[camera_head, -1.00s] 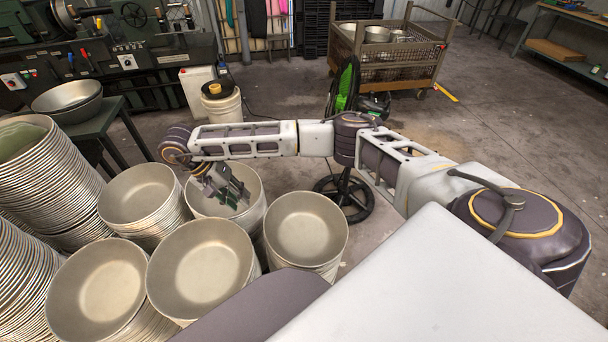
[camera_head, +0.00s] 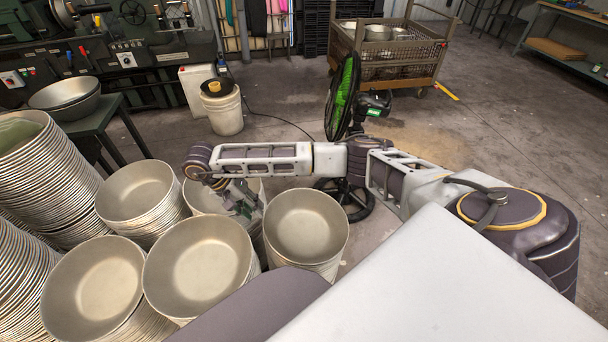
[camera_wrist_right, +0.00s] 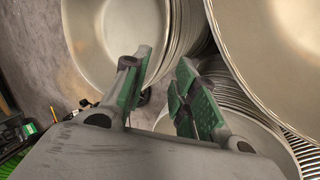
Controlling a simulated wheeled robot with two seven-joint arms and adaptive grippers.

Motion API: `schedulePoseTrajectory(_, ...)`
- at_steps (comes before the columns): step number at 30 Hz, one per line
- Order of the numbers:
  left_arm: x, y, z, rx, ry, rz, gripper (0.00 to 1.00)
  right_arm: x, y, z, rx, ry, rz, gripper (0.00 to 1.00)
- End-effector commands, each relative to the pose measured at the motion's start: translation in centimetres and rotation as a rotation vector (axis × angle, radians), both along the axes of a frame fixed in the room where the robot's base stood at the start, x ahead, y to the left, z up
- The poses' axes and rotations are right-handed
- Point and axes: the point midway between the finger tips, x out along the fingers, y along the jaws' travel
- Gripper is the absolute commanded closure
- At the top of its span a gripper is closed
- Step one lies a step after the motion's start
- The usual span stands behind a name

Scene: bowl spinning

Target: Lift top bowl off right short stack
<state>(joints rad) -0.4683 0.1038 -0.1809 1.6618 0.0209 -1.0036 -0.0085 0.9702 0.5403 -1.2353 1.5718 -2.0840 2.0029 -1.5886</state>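The right short stack of pale metal bowls has its top bowl (camera_head: 305,225) at the front right of the group. My right gripper (camera_head: 245,205) is over the right part of the back middle bowl stack (camera_head: 203,198), just left of the right stack. In the right wrist view, the gripper (camera_wrist_right: 160,95) is open and empty. Its left finger overlaps the inside of the upper-left bowl (camera_wrist_right: 115,35), seemingly the right stack's top bowl, and its right finger shows outside that rim. I cannot tell whether either finger touches. My left gripper is out of view.
Other bowl stacks stand close by, with a front middle bowl (camera_head: 198,265), a front left bowl (camera_head: 92,285) and tall stacks (camera_head: 40,180) at the left. A green fan (camera_head: 343,95) stands behind my right arm. Open floor (camera_head: 480,130) lies at the right.

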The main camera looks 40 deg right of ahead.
Motion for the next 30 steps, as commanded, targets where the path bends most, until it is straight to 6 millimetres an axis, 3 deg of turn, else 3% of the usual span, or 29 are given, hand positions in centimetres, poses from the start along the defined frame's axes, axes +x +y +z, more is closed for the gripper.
schedulePoseTrajectory(19, -0.4, -0.2, 0.4, -0.003, 0.009, -0.001, 0.6, -0.3, -0.3, -0.8, -0.001, 0.001, 0.0, 0.72)
schedulePoseTrajectory(30, 0.4, -0.5, 1.7, -0.006, 0.006, -0.002, 0.6, -1.3, -1.3, -3.1, -0.001, 0.002, 0.0, 0.72)
